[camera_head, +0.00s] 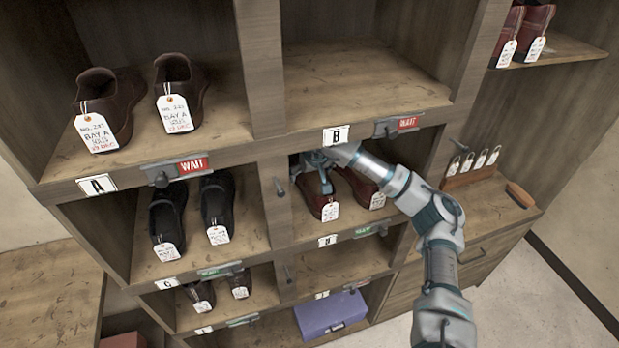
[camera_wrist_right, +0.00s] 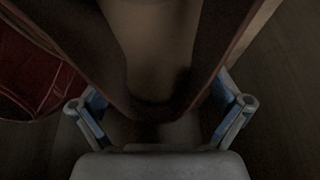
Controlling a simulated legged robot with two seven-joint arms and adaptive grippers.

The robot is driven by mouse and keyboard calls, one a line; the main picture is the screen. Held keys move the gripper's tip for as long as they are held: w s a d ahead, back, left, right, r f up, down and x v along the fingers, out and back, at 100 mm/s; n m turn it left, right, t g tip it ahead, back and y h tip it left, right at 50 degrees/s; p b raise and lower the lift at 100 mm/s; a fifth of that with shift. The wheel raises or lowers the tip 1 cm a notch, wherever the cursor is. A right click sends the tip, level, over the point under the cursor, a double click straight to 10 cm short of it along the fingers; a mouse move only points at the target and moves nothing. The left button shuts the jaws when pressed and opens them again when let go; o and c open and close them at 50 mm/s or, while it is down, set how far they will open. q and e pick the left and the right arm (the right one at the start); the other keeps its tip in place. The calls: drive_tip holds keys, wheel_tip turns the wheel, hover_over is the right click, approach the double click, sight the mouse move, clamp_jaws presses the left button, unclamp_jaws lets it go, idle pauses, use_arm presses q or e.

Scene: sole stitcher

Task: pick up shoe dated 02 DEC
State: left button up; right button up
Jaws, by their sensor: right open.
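A pair of dark red shoes stands in the middle compartment below label B. The left shoe (camera_head: 318,203) and the right shoe (camera_head: 362,187) each carry a white tag, and I cannot read the dates on them. My right gripper (camera_head: 317,172) is inside this compartment, above and behind the left shoe. In the right wrist view, a shoe's open top (camera_wrist_right: 150,60) lies between the spread fingers of the gripper (camera_wrist_right: 160,115). Another red shoe (camera_wrist_right: 32,80) lies at the left there. Contact cannot be told. My left gripper is out of view.
Brown shoes (camera_head: 110,100) stand in compartment A and black shoes (camera_head: 167,215) below it. A purple box (camera_head: 330,314) sits in the lower middle. The compartment's left divider and the shelf above leave little room around my right arm. Compartment B (camera_head: 350,85) is empty.

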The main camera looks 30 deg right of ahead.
drive_tip(key=shift+d+f, duration=0.1)
drive_tip(key=shift+d, duration=0.4)
drive_tip(key=c, duration=1.2)
drive_tip(key=shift+a, duration=0.1)
drive_tip(key=shift+c, duration=1.1)
drive_tip(key=shift+a, duration=0.5)
drive_tip(key=shift+r, duration=0.2)
